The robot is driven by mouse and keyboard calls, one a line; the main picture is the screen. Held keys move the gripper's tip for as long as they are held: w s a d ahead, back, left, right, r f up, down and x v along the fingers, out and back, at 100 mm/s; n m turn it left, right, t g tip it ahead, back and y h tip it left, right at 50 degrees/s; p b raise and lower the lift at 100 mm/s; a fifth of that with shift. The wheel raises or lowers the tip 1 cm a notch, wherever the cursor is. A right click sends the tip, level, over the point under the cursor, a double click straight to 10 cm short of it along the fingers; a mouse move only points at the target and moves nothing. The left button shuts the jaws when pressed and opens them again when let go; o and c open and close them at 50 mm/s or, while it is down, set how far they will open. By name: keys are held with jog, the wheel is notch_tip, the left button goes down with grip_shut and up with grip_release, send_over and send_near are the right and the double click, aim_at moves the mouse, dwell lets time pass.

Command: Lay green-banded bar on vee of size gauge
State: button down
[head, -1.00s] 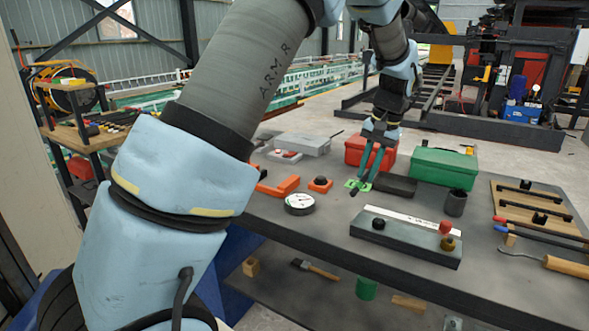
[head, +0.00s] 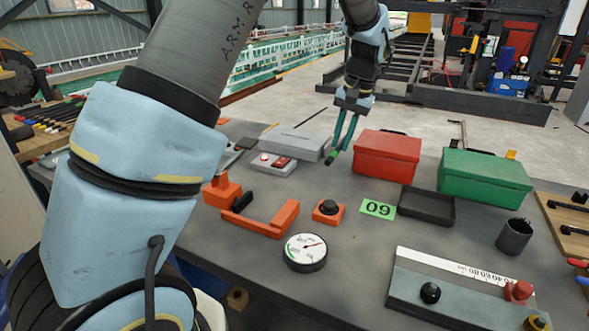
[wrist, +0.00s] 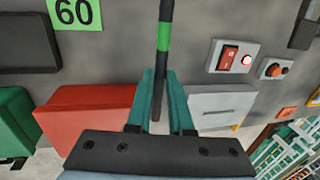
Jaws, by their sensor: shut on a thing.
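My gripper (head: 341,146) is shut on a dark bar (wrist: 164,12) with a green band (wrist: 164,37). In the wrist view the bar runs from between the teal fingers (wrist: 160,104) to the top edge. In the head view only a small end of it shows at the fingertips, above the table's back part. An orange C-shaped frame with a block (head: 262,225) lies left of centre, nearer than my gripper. A round dial (head: 305,252) stands in front of it. I take these for the size gauge, but cannot make out a vee. The bar is apart from them.
A red box (head: 387,157), a green box (head: 484,180) and a grey case (head: 297,142) stand at the back. A green "60" card (head: 378,209), dark tray (head: 427,206), black cup (head: 514,236) and scale plate (head: 440,297) lie to the right. Bare table surrounds the dial.

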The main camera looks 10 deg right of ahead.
jog(key=p, duration=0.2)
send_over(335, 183)
notch_tip(335, 183, down, 6)
jog(key=shift+s+d+r, duration=0.1)
jog(key=shift+d+r, duration=0.05)
jog(key=shift+f+p, duration=0.4)
jog(key=shift+f, duration=1.7)
jog(key=shift+f, duration=0.2)
jog(key=c, duration=0.8)
grip_release()
jog(key=shift+s, duration=0.1)
